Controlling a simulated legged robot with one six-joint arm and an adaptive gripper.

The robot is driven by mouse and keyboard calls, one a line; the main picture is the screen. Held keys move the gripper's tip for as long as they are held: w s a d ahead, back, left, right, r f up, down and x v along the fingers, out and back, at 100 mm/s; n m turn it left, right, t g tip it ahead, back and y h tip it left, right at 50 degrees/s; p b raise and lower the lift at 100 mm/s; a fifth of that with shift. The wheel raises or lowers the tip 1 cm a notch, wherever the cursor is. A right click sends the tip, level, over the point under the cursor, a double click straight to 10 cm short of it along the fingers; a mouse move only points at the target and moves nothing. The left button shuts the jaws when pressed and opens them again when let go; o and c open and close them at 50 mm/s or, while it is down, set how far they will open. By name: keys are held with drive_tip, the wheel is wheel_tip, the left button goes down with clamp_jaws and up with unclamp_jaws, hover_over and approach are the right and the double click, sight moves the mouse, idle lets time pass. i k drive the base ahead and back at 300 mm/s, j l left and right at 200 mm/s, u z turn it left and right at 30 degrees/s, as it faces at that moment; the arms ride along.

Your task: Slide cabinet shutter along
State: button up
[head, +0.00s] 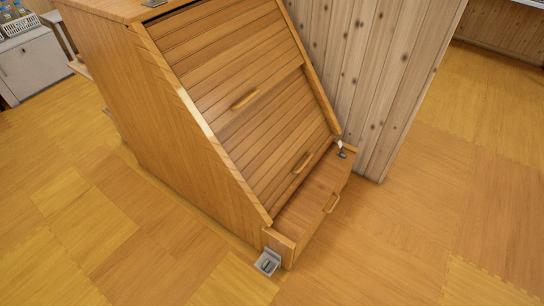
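A wooden cabinet (180,140) with a sloped slatted front stands in the middle of the head view. Its upper shutter (225,62) bears a small wooden handle (244,99). A lower slatted shutter (275,135) has its own handle (302,162) near its bottom edge. Both shutters appear to cover the sloped front, with a narrow dark gap along the top edge. My gripper is not in view.
A knotty plank wall (385,70) stands close against the cabinet's right side. A small grey bracket-like item (268,262) is at the cabinet's front corner. A pale counter with a basket (20,25) is at upper left. The wooden floor (430,230) in front is clear.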

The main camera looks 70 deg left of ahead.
sight(270, 144)
drive_tip(key=i+j+u, duration=0.2)
drive_tip(key=i+u, duration=0.25)
drive_tip(key=i, duration=0.25)
drive_tip(key=i+u, duration=0.5)
drive_tip(key=i, duration=0.15)
drive_tip(key=i+u, duration=0.4)
drive_tip(key=i+l+u, duration=0.1)
drive_tip(key=u, duration=0.35)
drive_tip(key=i+l+u, duration=0.4)
drive_tip(key=i+u, duration=0.15)
drive_tip(key=u, duration=0.25)
drive_tip(key=i+u, duration=0.2)
drive_tip(key=u, duration=0.2)
drive_tip(key=i+u, duration=0.15)
drive_tip(key=u, duration=0.25)
drive_tip(key=i+l+u, duration=0.15)
drive_tip(key=u, duration=0.25)
drive_tip(key=i+l+u, duration=0.2)
drive_tip(key=u, duration=0.2)
